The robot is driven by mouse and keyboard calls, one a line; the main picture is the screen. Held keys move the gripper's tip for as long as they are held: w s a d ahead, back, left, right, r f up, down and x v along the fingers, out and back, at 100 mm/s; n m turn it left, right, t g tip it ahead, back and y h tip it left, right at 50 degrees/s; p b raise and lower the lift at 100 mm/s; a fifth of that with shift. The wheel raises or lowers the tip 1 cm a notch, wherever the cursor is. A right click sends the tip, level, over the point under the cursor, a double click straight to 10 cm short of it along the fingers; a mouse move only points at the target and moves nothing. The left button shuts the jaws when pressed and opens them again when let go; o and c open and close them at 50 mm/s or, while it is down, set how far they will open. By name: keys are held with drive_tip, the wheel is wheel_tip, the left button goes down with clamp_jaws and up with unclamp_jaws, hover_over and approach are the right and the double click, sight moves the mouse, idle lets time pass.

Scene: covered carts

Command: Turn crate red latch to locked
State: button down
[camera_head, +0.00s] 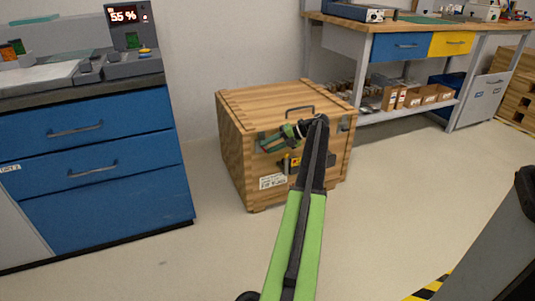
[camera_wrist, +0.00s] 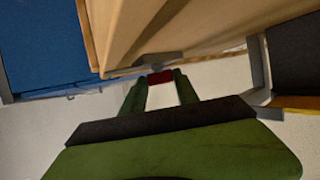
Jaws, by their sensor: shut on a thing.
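The wooden crate (camera_head: 235,140) stands on the floor, lid down, with a dark handle on its lid. It also fills the top of the wrist view (camera_wrist: 195,35). My gripper (camera_head: 268,143) is at the crate's front face, near the upper left. In the wrist view, the two green fingers of my gripper (camera_wrist: 160,82) are on either side of the small red latch (camera_wrist: 160,77), at the crate's edge. My gripper is shut on the latch. The latch is small and partly hidden by the fingers, so its exact angle is unclear. My arm covers part of the crate's front.
A blue drawer cabinet (camera_head: 95,185) stands left of the crate. A workbench (camera_head: 395,60) with blue and yellow drawers and boxes on its lower shelf stands behind to the right. The floor (camera_head: 410,180) right of the crate is clear.

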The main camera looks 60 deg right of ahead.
drive_tip(key=shift+w+t+y+b, duration=0.1)
drive_tip(key=shift+t+y+b, duration=0.2)
drive_tip(key=shift+b, duration=0.1)
drive_tip(key=c, duration=1)
unclamp_jaws()
drive_tip(key=shift+o, duration=0.4)
drive_tip(key=shift+f, duration=0.1)
